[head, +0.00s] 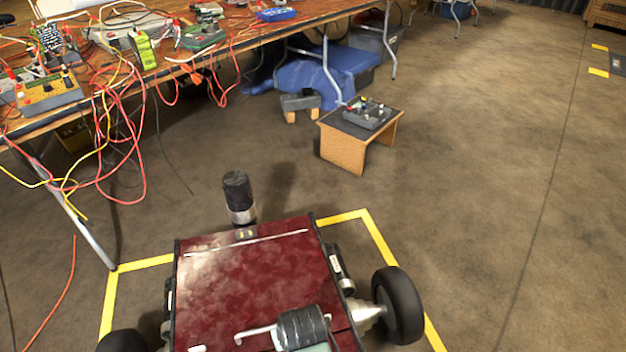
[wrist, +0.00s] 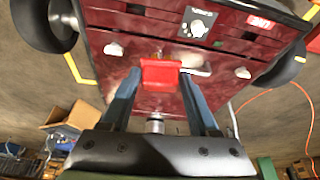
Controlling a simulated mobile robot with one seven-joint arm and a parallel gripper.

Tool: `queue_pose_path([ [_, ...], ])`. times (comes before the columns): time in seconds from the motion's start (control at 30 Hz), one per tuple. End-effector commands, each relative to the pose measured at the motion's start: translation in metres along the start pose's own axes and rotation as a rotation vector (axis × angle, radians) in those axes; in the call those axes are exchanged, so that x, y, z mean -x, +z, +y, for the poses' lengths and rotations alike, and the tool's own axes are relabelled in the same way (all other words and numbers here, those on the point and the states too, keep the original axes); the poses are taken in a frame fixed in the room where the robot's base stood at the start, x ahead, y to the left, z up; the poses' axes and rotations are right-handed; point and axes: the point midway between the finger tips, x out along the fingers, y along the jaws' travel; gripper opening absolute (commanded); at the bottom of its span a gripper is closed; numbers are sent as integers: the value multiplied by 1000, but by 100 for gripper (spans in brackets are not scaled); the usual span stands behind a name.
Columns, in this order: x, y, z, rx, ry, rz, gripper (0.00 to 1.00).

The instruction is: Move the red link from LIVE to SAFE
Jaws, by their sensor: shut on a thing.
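The red link (wrist: 160,74) is a small bright red block between the two blue-grey fingers of my gripper (wrist: 160,80) in the wrist view. My gripper is shut on it. The link is in front of the dark red top of a wheeled machine (wrist: 120,58). I cannot tell whether it touches the machine or sits in a socket. A red label (wrist: 258,22) with pale lettering, too small to read surely, is on the machine at the upper right. The machine also shows in the head view (head: 250,265), where I cannot make out the link or my fingers.
A dial (wrist: 198,27) and several pale fittings are on the machine. Yellow floor lines (head: 385,250) frame it. A cable-strewn workbench (head: 250,40) is at the upper left, with a low wooden stand (head: 345,150) beyond the machine.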

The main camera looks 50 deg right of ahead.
Motion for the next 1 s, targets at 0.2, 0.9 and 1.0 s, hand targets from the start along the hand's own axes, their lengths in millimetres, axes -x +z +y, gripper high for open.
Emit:
queue_pose_path([
  [0.2,-3,17,47,-95,33,-15,6],
  [0.9,-54,36,51,-100,36,-14,6],
  [1.0,-63,39,51,-100,36,-14,6],
])
